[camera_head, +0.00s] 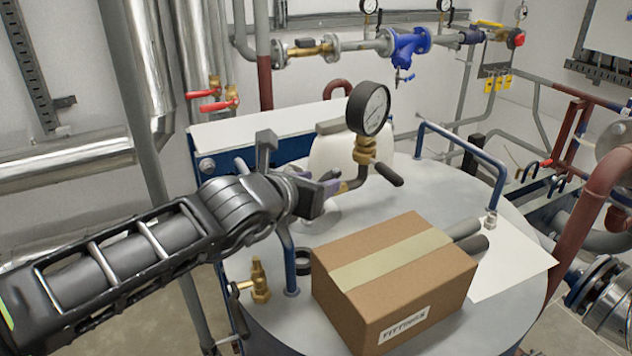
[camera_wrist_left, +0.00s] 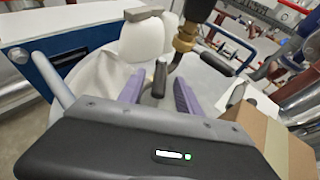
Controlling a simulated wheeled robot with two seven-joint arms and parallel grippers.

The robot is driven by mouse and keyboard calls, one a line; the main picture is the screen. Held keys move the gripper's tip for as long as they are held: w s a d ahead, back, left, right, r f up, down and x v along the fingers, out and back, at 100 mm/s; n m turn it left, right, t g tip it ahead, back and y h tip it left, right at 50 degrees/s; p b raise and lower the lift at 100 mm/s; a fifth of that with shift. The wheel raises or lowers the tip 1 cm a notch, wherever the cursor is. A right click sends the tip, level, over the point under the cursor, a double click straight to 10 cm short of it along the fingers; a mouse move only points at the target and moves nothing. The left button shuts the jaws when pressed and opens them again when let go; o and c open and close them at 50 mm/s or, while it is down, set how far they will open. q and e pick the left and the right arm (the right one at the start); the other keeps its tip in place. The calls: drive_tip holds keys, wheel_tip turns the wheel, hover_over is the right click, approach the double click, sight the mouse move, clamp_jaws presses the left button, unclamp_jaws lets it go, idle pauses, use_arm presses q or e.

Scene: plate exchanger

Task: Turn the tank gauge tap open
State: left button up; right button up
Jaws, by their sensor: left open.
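The tank gauge (camera_head: 368,108) is a round white dial in a black case above the tank top. Below it is the brass tap (camera_head: 363,150), with a black lever (camera_head: 388,173) sticking out to the right and down. The brass body (camera_wrist_left: 185,38) and the lever (camera_wrist_left: 216,62) also show in the wrist view, beyond the fingers. My left gripper (camera_head: 318,181) is open, just left of the tap and near its bent pipe. In the wrist view a dark upright stub shows between its purple fingers (camera_wrist_left: 160,93); I cannot tell whether they touch it. My right gripper is out of view.
A cardboard box (camera_head: 395,282) labelled FITTINGS stands on the tank top (camera_head: 425,195) in front of the tap. Blue handrails (camera_head: 465,140) rise at the right and front. A small brass valve (camera_head: 259,280) and a black ring (camera_head: 303,261) lie left of the box.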

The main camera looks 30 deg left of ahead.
use_arm(q)
drive_tip(key=v, duration=0.7)
drive_tip(key=shift+s+r+b, duration=0.2)
drive_tip(key=shift+s+b, duration=0.1)
drive_tip(key=shift+b, duration=0.1)
drive_tip(key=shift+c, duration=0.3)
